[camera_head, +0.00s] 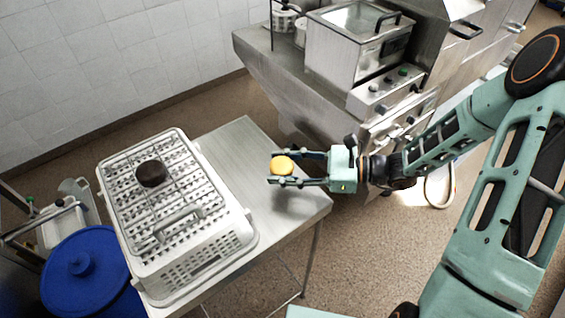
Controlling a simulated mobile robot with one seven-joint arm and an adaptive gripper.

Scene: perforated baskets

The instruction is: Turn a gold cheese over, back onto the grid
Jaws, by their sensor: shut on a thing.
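A gold cheese (282,165) is a small round disc held between the fingertips of my gripper (281,168). My gripper is shut on it, above the right part of the metal table, to the right of the basket. The white perforated basket (232,247) stands on the table with a wire grid (187,193) on its top. A dark brown round cheese (152,174) sits on the grid toward its far side. The underside of the gold cheese is hidden.
The metal table (236,148) has bare room right of the basket. A blue lidded bin (88,275) stands on the floor at lower left. A stainless steel machine (350,50) stands behind the table at upper right. A tiled wall (100,60) is at the back left.

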